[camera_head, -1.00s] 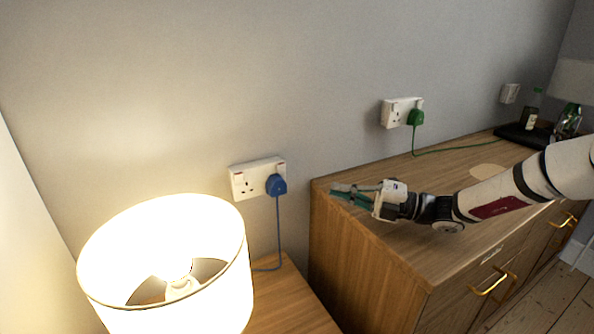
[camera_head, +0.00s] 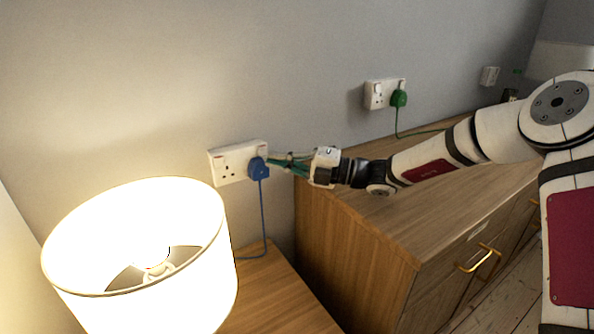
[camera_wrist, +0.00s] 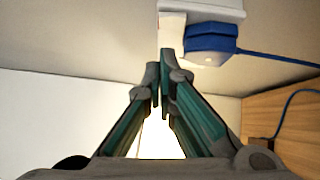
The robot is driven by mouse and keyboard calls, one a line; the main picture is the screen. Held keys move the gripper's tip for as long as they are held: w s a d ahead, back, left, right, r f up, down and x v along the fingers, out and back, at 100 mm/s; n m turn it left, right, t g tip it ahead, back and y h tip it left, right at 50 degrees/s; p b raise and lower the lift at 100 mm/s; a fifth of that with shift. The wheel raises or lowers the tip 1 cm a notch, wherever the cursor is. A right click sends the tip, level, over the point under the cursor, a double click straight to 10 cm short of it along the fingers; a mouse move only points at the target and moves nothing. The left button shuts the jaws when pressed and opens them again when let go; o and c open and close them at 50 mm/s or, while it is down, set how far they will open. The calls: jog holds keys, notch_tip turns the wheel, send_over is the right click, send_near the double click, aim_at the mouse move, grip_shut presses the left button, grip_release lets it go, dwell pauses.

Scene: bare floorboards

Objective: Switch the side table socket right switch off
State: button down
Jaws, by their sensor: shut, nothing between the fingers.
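The side table socket (camera_head: 226,165) is a white double wall socket above the side table (camera_head: 277,293). A blue plug (camera_head: 258,168) fills its right outlet. The right switch (camera_head: 262,149) is at the socket's upper right corner, just above the plug; its position is too small to tell. My gripper (camera_head: 270,160) is shut and empty, its tips at the socket's right edge beside the plug. In the wrist view the closed fingertips (camera_wrist: 165,58) point at the socket (camera_wrist: 215,8), next to the blue plug (camera_wrist: 210,40). I cannot tell whether they touch.
A lit lamp (camera_head: 140,260) with a white shade stands at the left on the side table. A wooden cabinet (camera_head: 355,245) stands right of it, under my arm. Another wall socket (camera_head: 378,94) with a green plug (camera_head: 398,98) is above the cabinet. A blue cord (camera_head: 263,215) hangs from the plug.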

jog(key=shift+w+a+r+b, duration=0.1)
jog(key=shift+w+a+b, duration=0.05)
jog(key=shift+w+a, duration=0.3)
jog(key=shift+w+a+r+b, duration=0.15)
jog(key=shift+w+a, duration=0.1)
jog(key=shift+w, duration=0.3)
jog(key=shift+p, duration=0.35)
jog(key=p, duration=0.2)
jog(key=shift+w+a+p, duration=0.1)
jog(key=shift+w+p, duration=0.15)
jog(key=shift+p, duration=0.05)
jog(key=s+d+r+p, duration=0.1)
jog(key=s+d+p, duration=0.4)
jog(key=d, duration=0.7)
jog(key=shift+r, duration=0.25)
